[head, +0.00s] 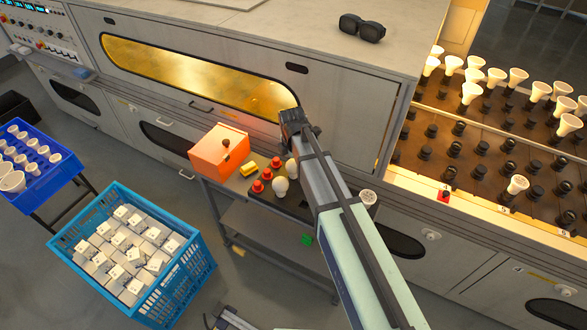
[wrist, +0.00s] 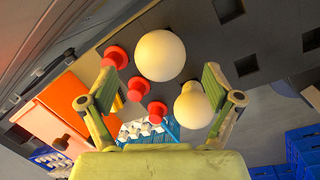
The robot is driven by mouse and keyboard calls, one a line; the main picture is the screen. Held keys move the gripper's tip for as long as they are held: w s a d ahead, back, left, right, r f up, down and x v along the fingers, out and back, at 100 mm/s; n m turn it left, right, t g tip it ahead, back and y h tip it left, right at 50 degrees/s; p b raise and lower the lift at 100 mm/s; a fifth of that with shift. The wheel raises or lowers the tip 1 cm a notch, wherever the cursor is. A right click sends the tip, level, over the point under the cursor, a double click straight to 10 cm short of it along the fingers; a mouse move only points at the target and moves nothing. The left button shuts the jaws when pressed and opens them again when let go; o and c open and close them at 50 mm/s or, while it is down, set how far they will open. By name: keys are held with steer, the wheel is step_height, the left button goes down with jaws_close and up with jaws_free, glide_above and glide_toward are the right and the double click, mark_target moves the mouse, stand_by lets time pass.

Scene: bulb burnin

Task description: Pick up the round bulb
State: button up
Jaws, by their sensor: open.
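The round bulb (wrist: 160,55) is a large white globe, near the top middle of the wrist view. In the head view the round bulb (head: 280,187) stands on a small cart. My gripper (wrist: 160,86) is open, its two green fingers spread wide with nothing gripped. In the wrist view the globe appears beyond the fingertips, between their lines. A smaller pear-shaped white bulb (wrist: 192,106) shows close to the right finger; in the head view this bulb (head: 292,168) is beside my arm. My fingers cannot be made out in the head view.
Three red pieces (wrist: 157,110) stand beside the bulbs. An orange box (head: 218,150) and a yellow block (head: 248,169) share the cart. A blue crate (head: 200,262) of white boxes stands at front left. Racks of bulbs fill the right.

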steer(key=shift+w+d+f+p, duration=0.15)
steer(key=shift+f+p, duration=0.1)
steer(key=shift+f, duration=0.5)
steer(key=shift+w+a+f+p, duration=0.15)
steer(key=shift+f+p, duration=0.15)
steer(key=shift+f, duration=0.45)
steer(key=shift+w+d+f+p, duration=0.15)
steer(key=shift+f+p, duration=0.1)
steer(key=shift+f, duration=0.5)
steer(key=c, duration=1.2)
